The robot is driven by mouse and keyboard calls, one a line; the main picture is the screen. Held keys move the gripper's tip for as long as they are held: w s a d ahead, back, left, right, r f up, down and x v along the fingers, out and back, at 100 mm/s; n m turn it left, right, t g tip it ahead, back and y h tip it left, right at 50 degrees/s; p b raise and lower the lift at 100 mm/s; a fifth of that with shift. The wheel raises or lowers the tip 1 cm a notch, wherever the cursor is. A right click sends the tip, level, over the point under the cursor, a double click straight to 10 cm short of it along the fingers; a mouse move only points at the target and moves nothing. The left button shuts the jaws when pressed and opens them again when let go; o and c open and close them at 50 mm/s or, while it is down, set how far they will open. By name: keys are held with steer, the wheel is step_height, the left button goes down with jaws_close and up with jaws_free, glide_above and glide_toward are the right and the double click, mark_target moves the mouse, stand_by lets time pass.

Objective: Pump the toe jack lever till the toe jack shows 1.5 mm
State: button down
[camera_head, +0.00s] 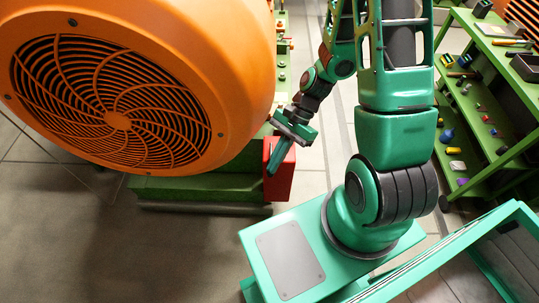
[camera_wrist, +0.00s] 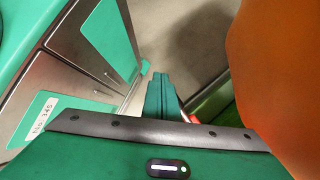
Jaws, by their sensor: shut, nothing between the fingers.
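A red block (camera_head: 284,181), which looks like the toe jack, stands at the right end of the green base under the orange machine. Its red edge also shows in the wrist view (camera_wrist: 207,104), right of my fingers. My gripper (camera_head: 273,171) is shut and empty, its fingers pointing down in front of the red block. In the wrist view the green fingers (camera_wrist: 160,82) are together. I cannot tell whether they touch the block. I cannot make out the lever or any reading in mm; my gripper covers part of the block.
A green shelf (camera_head: 480,125) with small items stands at right. Floor (camera_head: 120,245) in front is clear.

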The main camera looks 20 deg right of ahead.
step_height(320, 180, down, 8)
steer(key=shift+s+r, duration=0.25)
stand_by(1.5)
steer(key=shift+a+r, duration=0.1)
step_height(320, 180, up, 8)
steer(key=shift+w+f, duration=0.25)
stand_by(0.7)
stand_by(0.4)
step_height(320, 180, up, 7)
steer(key=shift+w+d, duration=0.2)
stand_by(0.5)
steer(key=shift+d, duration=0.1)
stand_by(0.3)
